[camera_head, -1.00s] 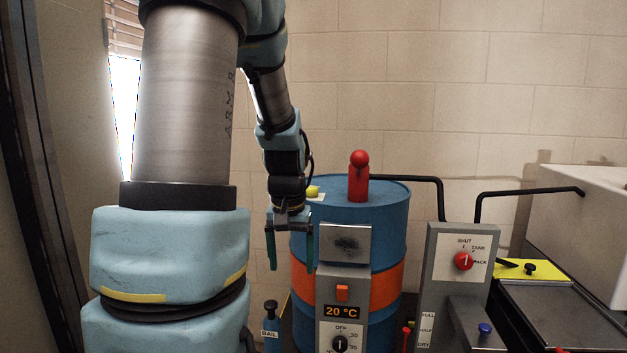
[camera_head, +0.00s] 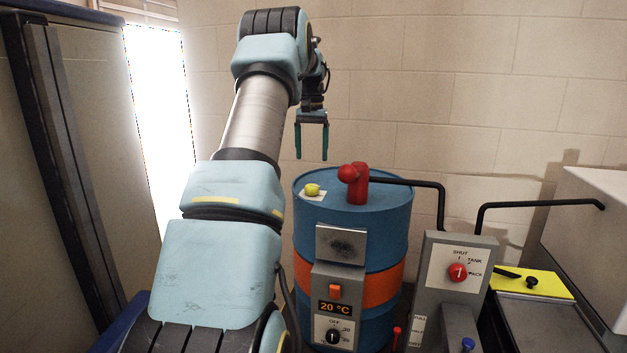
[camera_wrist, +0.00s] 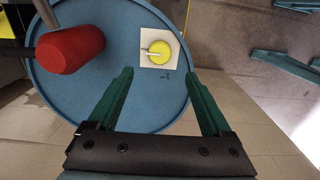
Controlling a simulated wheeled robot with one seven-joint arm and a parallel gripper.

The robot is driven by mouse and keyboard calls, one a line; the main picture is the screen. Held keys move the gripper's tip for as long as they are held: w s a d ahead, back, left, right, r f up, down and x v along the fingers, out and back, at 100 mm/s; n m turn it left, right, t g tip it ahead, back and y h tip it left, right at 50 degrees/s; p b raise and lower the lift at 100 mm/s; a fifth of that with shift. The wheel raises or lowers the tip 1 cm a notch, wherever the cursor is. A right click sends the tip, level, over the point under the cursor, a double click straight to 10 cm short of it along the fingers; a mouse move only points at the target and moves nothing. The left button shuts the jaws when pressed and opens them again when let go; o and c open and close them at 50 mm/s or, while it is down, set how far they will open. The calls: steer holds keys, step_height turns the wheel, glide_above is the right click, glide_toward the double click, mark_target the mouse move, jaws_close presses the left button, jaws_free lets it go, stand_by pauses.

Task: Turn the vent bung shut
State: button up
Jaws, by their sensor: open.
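The vent bung, a small yellow round knob (camera_head: 312,189), sits on a white square plate on top of the blue drum (camera_head: 350,222), left of the red fitting. In the wrist view the yellow bung (camera_wrist: 159,54) shows a pale line across its top. My gripper (camera_head: 311,158) is open and empty, pointing down above the drum's left part, apart from the bung. In the wrist view its two green fingers (camera_wrist: 161,75) spread below and to either side of the bung. Nothing lies between them at tip height that I can see.
A red fitting (camera_head: 355,184) stands on the drum close to the bung; a black pipe (camera_head: 408,183) runs right from it. A grey valve box with a red knob (camera_head: 458,272) stands at right. A heater panel (camera_head: 333,305) reads 20 °C. The wall lies behind.

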mark_target(312, 186)
step_height(312, 186, down, 10)
steer(key=p, duration=0.3)
steer(key=shift+f, duration=0.15)
jaws_close()
stand_by(0.6)
